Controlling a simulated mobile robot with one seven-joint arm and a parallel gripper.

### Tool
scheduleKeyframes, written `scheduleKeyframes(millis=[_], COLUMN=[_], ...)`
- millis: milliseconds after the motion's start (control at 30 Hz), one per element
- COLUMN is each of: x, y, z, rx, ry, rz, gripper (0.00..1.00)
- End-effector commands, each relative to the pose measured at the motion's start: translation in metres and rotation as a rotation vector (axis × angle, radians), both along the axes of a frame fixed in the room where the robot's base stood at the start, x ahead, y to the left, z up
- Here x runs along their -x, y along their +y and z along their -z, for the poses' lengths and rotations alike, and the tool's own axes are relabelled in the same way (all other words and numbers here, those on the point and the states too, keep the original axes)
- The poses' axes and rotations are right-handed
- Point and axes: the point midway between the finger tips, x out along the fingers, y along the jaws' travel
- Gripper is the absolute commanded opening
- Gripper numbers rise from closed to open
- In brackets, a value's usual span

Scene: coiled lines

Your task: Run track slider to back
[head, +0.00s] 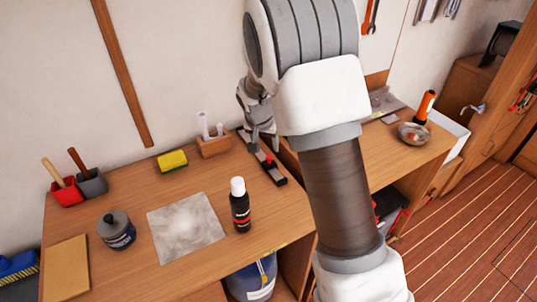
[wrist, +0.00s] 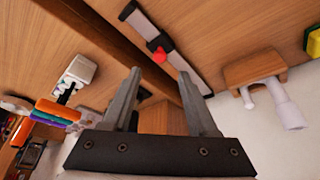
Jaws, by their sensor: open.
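My gripper (head: 263,143) is above the rail, just behind the slider in the head view, and partly covers the rail's back part. In the wrist view the fingers (wrist: 163,85) are apart with nothing between them. They appear clear of the slider.
A wooden holder with white tubes (head: 214,146) stands left of the rail's back end. A black bottle with white cap (head: 240,208) stands left of its front end. A yellow sponge (head: 172,161) lies farther left. My arm hides bench to the right.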

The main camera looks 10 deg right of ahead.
Motion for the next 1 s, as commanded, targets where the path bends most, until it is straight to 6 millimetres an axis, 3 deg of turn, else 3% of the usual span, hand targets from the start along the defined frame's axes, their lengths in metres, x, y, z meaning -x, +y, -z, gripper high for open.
scheduleKeyframes(millis=[200,400,833,867,1000], x=[-0.014,-0.022,-0.026,-0.026,-0.026], y=[-0.008,-0.012,-0.013,-0.013,-0.013], z=[0.039,0.061,0.069,0.069,0.068], rx=[0.001,0.000,0.000,0.000,0.000], ry=[0.003,0.001,-0.001,-0.001,-0.001], rz=[0.001,0.000,0.000,0.000,0.000], gripper=[0.59,0.59,0.59,0.57,0.32])
